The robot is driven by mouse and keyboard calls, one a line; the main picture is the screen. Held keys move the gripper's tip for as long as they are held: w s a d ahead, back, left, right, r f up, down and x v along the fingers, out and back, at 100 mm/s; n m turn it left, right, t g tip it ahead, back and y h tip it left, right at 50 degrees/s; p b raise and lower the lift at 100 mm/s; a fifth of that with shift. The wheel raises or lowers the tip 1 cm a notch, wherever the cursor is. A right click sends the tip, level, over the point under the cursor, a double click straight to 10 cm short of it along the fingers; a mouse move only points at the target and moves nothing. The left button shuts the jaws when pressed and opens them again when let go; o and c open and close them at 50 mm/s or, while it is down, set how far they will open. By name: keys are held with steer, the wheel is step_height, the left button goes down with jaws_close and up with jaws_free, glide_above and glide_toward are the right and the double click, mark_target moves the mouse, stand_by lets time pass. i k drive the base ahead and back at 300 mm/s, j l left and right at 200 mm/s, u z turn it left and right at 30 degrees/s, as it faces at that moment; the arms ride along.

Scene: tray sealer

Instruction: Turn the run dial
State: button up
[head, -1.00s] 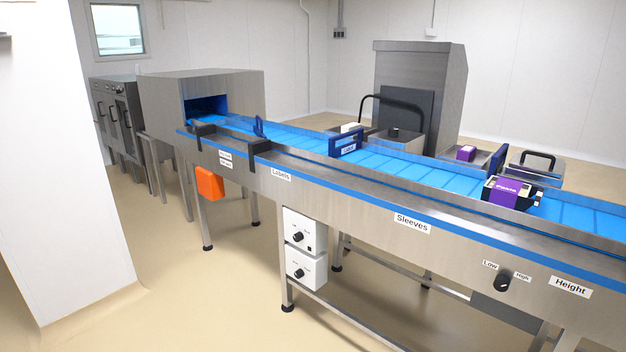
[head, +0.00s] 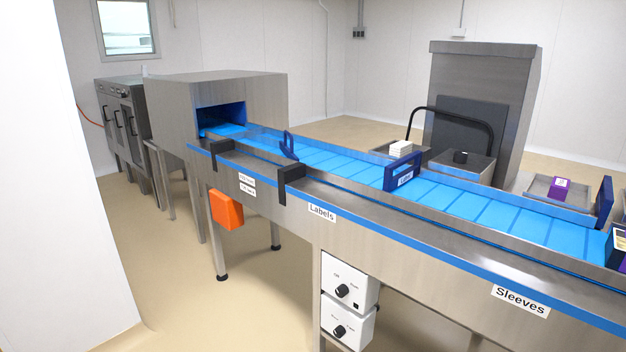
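Two white control boxes are stacked under the conveyor, at its leg, in the lower middle of the head view. The upper control box (head: 350,283) carries a black dial (head: 342,290) and a small dark square below it. The lower control box (head: 346,322) carries another black dial (head: 339,331). The print beside the dials is too small to read surely, so I cannot tell which is the run dial. My gripper is not in view.
The conveyor (head: 420,235) with its blue belt crosses the view, with "Labels" and "Sleeves" signs on its side. A steel tunnel (head: 215,100) stands at its far end. An orange box (head: 226,210) hangs under the frame. A white wall (head: 50,180) stands close at left; the floor between is clear.

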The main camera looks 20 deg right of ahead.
mark_target(342, 291)
steer(key=i, duration=1.25)
steer(key=i+u, duration=0.3)
steer(key=u, duration=0.15)
steer(key=i+l+u, duration=0.1)
steer(key=i+u, duration=0.2)
steer(key=u, duration=7.6)
